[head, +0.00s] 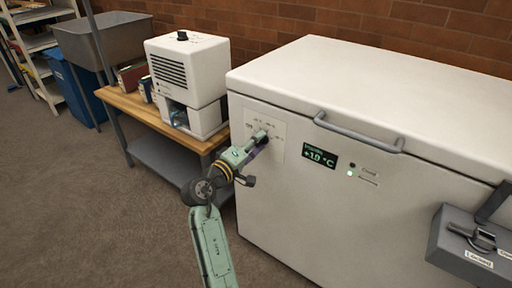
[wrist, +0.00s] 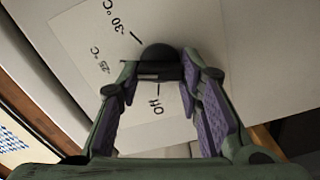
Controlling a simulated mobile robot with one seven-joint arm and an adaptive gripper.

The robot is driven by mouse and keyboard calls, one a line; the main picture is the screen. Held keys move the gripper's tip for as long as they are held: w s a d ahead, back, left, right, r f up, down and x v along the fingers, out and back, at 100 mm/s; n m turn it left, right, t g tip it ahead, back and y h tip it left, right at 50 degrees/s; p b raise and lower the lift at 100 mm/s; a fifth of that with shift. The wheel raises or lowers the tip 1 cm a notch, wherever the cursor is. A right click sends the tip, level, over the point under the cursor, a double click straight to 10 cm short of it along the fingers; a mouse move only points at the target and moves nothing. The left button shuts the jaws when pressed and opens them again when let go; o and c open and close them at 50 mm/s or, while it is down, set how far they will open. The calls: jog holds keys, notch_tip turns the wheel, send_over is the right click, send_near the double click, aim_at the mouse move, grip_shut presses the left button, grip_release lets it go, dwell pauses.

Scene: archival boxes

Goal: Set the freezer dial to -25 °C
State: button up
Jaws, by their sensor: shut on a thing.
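The freezer dial is a black round knob (wrist: 157,51) on a white label plate (wrist: 75,30), seen in the wrist view between my fingertips. My gripper (wrist: 159,70) is shut on the knob, one finger on each side. Printed marks show around it: -30 °C (wrist: 126,17) at the top, -25 °C (wrist: 103,60) at the left, and a partly hidden word below. I cannot tell which mark the knob points to. In the head view my gripper (head: 259,139) covers most of the dial on the plate (head: 278,150) at the freezer's front left.
The white chest freezer (head: 330,205) has a lid handle (head: 355,135) and a green display (head: 319,157) that seems to read +10 °C. A grey latch box (head: 470,250) sticks out at right. A wooden bench (head: 130,105) with a white machine (head: 185,65) stands left.

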jog(key=shift+m, duration=0.3)
jog(key=o, duration=1.2)
jog(key=shift+c, duration=0.2)
jog(key=shift+r, duration=0.1)
